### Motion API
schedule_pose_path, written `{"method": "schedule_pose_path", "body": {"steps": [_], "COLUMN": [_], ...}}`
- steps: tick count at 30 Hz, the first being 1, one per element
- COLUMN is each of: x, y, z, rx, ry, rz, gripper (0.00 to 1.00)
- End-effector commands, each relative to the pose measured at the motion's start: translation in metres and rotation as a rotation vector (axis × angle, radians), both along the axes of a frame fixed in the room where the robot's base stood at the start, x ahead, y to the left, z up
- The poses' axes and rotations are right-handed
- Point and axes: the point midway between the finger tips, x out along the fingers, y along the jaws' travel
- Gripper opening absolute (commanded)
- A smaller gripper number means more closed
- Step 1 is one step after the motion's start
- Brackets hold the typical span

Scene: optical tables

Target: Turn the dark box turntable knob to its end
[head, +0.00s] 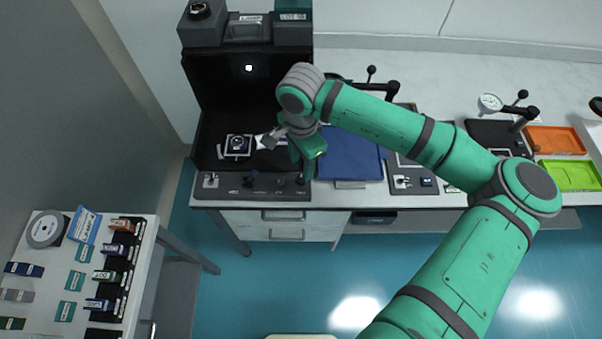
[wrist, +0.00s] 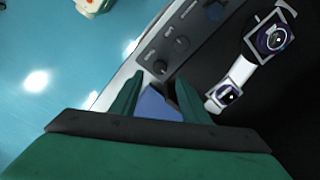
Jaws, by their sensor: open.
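The dark box (head: 215,105) stands open at the back left, with a control strip (head: 235,190) along its front. In the wrist view, a dark round knob (wrist: 160,67) sits on the strip, with a second dark knob (wrist: 181,43) and a bluish knob (wrist: 215,12) farther along. Their labels are unreadable, so I cannot tell which is the turntable knob. Inside the box is a square mount with a round lens (wrist: 274,40) and a smaller one (wrist: 228,96). My gripper (wrist: 157,88) is open and apart from the knobs, above the strip's right end in the head view.
A blue board (head: 355,160) lies right of the box. Farther right are instruments, an orange tray (head: 555,140) and a green tray (head: 570,176). A side table (head: 95,235) with labelled parts stands at lower left. Open floor (head: 270,290) lies in front.

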Motion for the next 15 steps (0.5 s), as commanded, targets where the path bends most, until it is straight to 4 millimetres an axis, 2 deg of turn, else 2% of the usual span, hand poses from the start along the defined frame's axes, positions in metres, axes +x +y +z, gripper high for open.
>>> {"method": "schedule_pose_path", "body": {"steps": [6,15], "x": [-0.001,0.000], "y": [0.001,0.001], "z": [-0.038,-0.062], "rx": [0.003,0.002], "ry": [0.003,0.000], "rz": [0.000,0.000], "gripper": [0.42,0.42]}}
